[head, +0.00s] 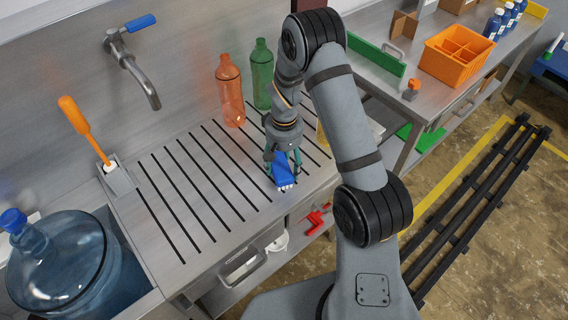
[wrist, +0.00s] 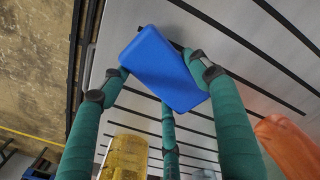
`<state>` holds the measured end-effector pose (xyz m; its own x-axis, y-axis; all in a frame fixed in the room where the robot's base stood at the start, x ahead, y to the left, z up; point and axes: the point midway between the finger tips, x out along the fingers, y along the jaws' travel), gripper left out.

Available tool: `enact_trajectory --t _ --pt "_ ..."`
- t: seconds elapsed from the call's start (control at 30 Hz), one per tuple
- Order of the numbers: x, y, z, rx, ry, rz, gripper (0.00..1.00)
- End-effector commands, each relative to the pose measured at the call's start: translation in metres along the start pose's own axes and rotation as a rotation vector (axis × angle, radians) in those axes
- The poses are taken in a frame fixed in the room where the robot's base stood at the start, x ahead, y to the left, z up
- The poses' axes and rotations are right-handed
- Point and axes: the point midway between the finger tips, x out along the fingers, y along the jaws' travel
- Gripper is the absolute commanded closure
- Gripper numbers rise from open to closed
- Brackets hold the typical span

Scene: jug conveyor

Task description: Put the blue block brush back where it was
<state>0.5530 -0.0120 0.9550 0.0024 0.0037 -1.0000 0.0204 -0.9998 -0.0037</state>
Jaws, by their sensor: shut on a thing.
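The blue block brush (head: 283,172) is at the right part of the slatted steel drainboard (head: 205,205), near its front edge. Its pale bristles show at its lower end in the head view. My gripper (head: 283,160) is shut on the brush from above. In the wrist view the blue block (wrist: 163,68) sits between the green fingers (wrist: 165,85) of my gripper, with the dark slots behind it. I cannot tell whether the bristles touch the drainboard.
Orange (head: 229,90) and green (head: 262,75) bottles stand behind the gripper, and a yellow bottle (wrist: 126,157) is close by. An orange-handled brush (head: 85,130) stands in a holder at left. A blue jug (head: 62,262) sits in the sink. The drainboard's left half is clear.

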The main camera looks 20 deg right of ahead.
Motion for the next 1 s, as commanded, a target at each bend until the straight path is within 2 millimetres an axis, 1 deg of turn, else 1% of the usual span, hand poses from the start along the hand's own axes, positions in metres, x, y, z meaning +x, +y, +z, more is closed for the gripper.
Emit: enact_trajectory --t 0.1,0.13,0.4,0.43,0.67,0.83,0.97,1.0 --pt "0.005 0.000 0.000 0.000 0.000 0.000 0.68" --pt "0.003 0.000 0.000 0.000 -0.001 0.000 0.37" --pt "0.003 0.000 0.000 0.000 -0.001 0.000 0.21" --pt "0.003 0.000 0.000 0.000 -0.001 0.000 0.20" --pt "0.002 0.000 0.000 0.000 -0.001 0.000 0.20" --pt "-0.004 0.000 -0.001 0.000 0.002 0.000 0.20" --pt "-0.020 0.000 -0.002 0.002 0.005 -0.001 0.20" --pt "-0.027 0.000 -0.002 0.000 0.006 -0.001 0.20"
